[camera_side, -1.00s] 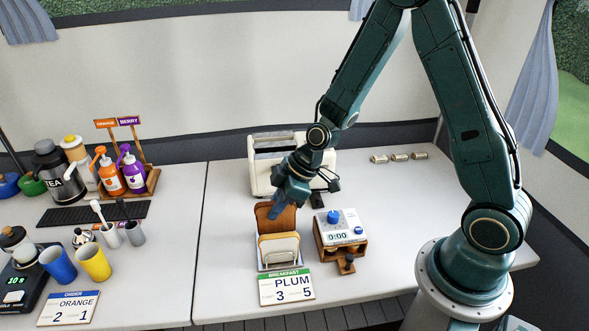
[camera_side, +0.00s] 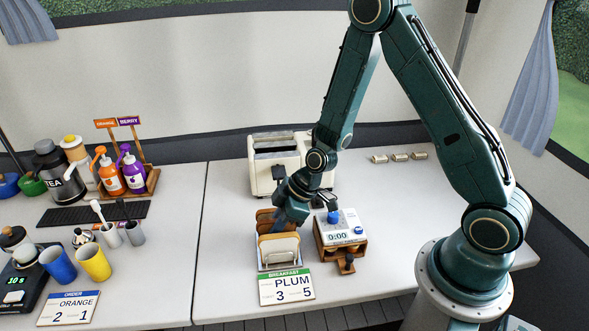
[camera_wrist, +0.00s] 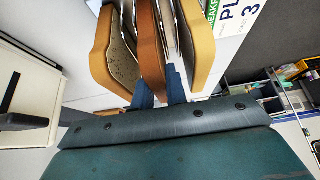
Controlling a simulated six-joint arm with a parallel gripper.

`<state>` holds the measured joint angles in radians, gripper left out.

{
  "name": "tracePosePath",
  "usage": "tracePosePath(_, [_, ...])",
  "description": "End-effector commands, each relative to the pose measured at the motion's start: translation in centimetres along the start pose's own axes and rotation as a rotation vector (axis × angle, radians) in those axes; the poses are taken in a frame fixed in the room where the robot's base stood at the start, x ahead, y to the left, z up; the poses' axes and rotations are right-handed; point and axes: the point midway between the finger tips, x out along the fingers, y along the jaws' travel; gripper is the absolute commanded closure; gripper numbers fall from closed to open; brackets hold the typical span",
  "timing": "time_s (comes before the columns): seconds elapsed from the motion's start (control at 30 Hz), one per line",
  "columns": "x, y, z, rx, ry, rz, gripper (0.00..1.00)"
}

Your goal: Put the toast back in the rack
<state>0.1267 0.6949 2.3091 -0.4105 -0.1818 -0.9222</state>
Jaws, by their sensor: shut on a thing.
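The rack (camera_side: 261,264) stands on the right-hand table with slices in it. A pale slice (camera_side: 280,249) is at its front, and brown toast shows behind it. My gripper (camera_side: 283,214) is down at the rear of the rack. In the wrist view its blue fingers (camera_wrist: 160,88) are shut on a brown toast slice (camera_wrist: 151,50). This slice is low among the rack's wires, between a speckled slice (camera_wrist: 120,55) on the left and a golden slice (camera_wrist: 201,45) on the right. Whether its lower edge touches the rack's base is hidden.
The cream toaster (camera_side: 262,177) stands behind the rack. A timer (camera_side: 340,225) on a wooden stand is close on the right. A breakfast card (camera_side: 286,288) reading PLUM 3 5 stands in front. The table left of the rack is clear.

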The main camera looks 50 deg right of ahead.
Motion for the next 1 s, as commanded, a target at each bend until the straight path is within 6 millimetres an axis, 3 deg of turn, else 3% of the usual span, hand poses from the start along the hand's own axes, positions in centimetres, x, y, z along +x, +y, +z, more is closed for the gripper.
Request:
tracePosePath(0.4, [0.22, 0.02, 0.11, 0.000, 0.001, 0.001, 0.99])
tracePosePath(0.43, [0.22, 0.02, 0.11, 0.000, 0.001, 0.001, 0.82])
tracePosePath(0.53, [0.22, 0.01, 0.11, 0.000, 0.001, 0.001, 0.62])
tracePosePath(0.73, [0.22, 0.01, 0.11, 0.000, 0.001, 0.001, 0.60])
tracePosePath(0.83, [0.22, 0.00, 0.12, 0.000, 0.000, 0.001, 0.50])
tracePosePath(1.0, [0.22, 0.00, 0.12, 0.000, 0.000, 0.001, 0.50])
